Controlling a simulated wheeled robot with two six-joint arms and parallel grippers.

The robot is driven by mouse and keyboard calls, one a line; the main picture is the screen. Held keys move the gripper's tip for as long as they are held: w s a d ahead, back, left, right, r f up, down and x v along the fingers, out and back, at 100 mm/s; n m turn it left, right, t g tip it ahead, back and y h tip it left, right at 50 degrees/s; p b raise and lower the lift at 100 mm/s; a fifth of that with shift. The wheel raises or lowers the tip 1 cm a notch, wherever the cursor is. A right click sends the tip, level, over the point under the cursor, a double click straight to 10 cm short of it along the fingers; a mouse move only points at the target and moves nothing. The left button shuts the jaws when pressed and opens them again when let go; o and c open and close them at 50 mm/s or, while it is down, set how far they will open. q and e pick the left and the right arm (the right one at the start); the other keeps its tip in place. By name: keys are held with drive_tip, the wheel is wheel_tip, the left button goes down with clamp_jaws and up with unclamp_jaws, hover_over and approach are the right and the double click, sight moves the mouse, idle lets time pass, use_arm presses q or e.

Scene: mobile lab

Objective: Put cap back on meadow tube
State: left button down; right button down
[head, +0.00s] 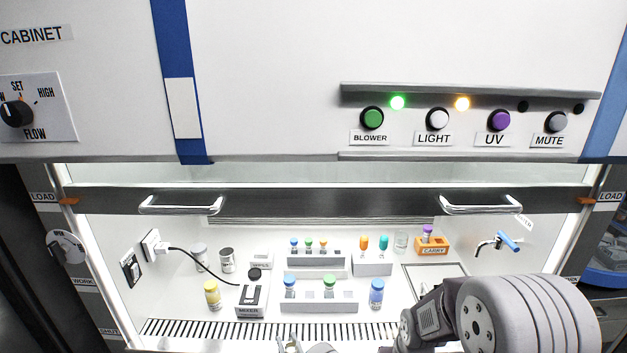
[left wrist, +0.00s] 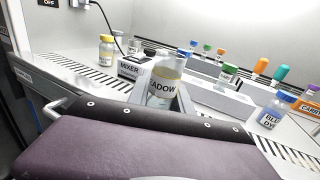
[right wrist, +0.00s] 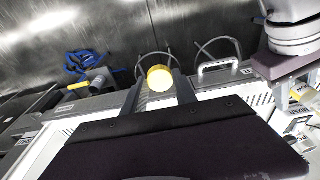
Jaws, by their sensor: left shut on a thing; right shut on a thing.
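The meadow tube (left wrist: 163,88) is a clear vial with a white label reading "ADOW" and a yellowish band near its top. It stands between the fingers of my left gripper (left wrist: 165,98), which is shut on it; its top shows no cap. In the right wrist view the tube (right wrist: 301,94) shows at the right edge, near my left arm. The yellow cap (right wrist: 160,78) is round and held between the fingertips of my right gripper (right wrist: 161,88), apart from the tube. In the head view my left gripper (head: 290,344) is cut by the bottom edge; the right fingers are hidden.
The cabinet's sash (head: 330,202) is raised above the work surface. Inside are a yellow-capped bottle (head: 212,296), a mixer (head: 250,300), racks (head: 318,301) with capped tubes, a blue dye bottle (head: 376,293) and an orange carry holder (head: 432,250). A slotted grille (head: 200,328) runs along the front.

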drive_tip(key=shift+w+f, duration=0.1)
drive_tip(key=shift+w, duration=0.1)
use_arm(q)
drive_tip(key=s+a+r+n+g+y, duration=0.1)
drive_tip(key=s+a+n+g+y, duration=0.4)
drive_tip(key=s+a, duration=0.5)
drive_tip(key=a+n+y, duration=0.1)
drive_tip(key=a+y, duration=0.1)
drive_tip(key=shift+r+g+y, duration=0.3)
drive_tip(key=shift+g+y, duration=0.1)
drive_tip(key=w+d+r+m+t+h, duration=0.1)
drive_tip(key=d+m+t+h, duration=0.2)
drive_tip(key=d, duration=1.1)
drive_tip(key=shift+w+d+r+t+h, duration=0.3)
drive_tip(key=shift+t+h, duration=0.2)
drive_tip(key=shift+h, duration=0.1)
